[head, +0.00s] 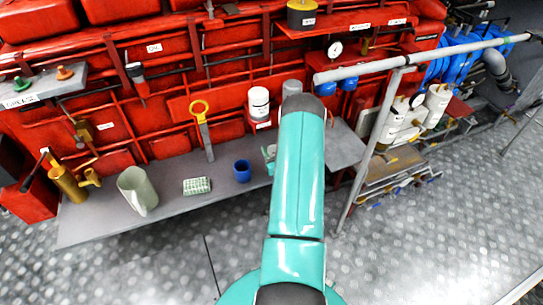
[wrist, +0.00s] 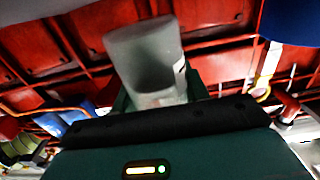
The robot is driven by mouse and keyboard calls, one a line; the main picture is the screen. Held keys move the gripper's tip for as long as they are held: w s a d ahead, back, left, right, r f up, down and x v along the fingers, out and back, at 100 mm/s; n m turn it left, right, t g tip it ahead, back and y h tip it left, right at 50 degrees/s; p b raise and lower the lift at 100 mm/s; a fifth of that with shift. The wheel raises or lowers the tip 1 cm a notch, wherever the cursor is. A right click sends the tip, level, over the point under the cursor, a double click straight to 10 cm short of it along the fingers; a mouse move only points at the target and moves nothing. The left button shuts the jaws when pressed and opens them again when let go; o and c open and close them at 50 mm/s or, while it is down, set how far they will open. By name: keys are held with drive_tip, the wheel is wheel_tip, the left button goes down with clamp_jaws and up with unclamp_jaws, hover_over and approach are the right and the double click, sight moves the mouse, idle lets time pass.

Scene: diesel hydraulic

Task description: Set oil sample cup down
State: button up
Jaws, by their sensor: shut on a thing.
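The oil sample cup (wrist: 146,52) looks like a smoky grey, translucent cup in the wrist view. My gripper (wrist: 158,92) is shut on it, with a dark green finger on each side. In the head view my arm hides most of the gripper; a bit of teal (head: 268,157) shows left of the arm, above the grey shelf. I cannot make out the held cup there, nor whether it touches the shelf.
The grey shelf (head: 105,222) holds a blue cup (head: 242,171), a green-and-white checked block (head: 197,186), a pale green jug (head: 137,190) and a brass oil can (head: 68,184). A yellow-handled tool (head: 204,130) stands behind. A grey rail (head: 370,150) is at right.

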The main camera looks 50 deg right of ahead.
sight(272, 156)
drive_tip(key=shift+w+d+f, duration=0.1)
drive_tip(key=shift+w+f, duration=0.1)
drive_tip(key=shift+f, duration=0.05)
drive_tip(key=shift+w+d+f, duration=0.1)
drive_tip(key=shift+f, duration=1.55)
drive_tip(key=shift+f, duration=0.1)
drive_tip(key=o, duration=1.1)
